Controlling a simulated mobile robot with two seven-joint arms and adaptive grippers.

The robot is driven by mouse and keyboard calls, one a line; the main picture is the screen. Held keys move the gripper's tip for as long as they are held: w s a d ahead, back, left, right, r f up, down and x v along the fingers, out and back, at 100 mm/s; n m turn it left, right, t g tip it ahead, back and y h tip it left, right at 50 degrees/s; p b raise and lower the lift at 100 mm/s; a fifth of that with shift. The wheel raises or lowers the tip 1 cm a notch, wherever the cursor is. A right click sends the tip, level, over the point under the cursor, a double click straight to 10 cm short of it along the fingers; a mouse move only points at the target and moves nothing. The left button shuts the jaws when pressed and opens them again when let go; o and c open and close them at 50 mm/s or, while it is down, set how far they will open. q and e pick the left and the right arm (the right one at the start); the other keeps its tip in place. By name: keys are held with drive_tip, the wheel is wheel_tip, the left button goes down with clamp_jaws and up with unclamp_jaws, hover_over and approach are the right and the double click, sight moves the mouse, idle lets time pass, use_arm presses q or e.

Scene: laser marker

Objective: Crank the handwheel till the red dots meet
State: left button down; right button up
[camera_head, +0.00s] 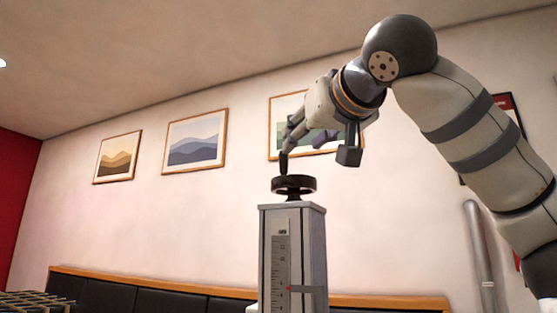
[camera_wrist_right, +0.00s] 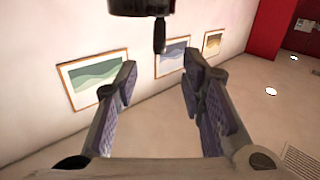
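The black handwheel (camera_head: 293,186) lies flat on top of a grey column (camera_head: 308,250), with its small upright handle (camera_head: 283,163) at the left side. My right gripper (camera_head: 290,147) is just above that handle. In the right wrist view, the handwheel (camera_wrist_right: 140,7) is at the top edge. Its handle (camera_wrist_right: 159,36) points down toward the gap between the open fingers of my right gripper (camera_wrist_right: 158,62); I see no finger contact. A small red mark (camera_head: 289,288) shows by the column's scale (camera_head: 280,262). No meeting red dots are visible. My left gripper is out of view.
A dark padded bench back (camera_head: 170,300) with a wooden top edge runs along the wall behind. Several framed pictures hang there. A dark grid (camera_head: 35,300) is at the lower left. The air left of the column is clear.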

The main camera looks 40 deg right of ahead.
sight(285, 158)
drive_tip(key=x, duration=1.2)
drive_tip(key=shift+c, duration=0.6)
clamp_jaws()
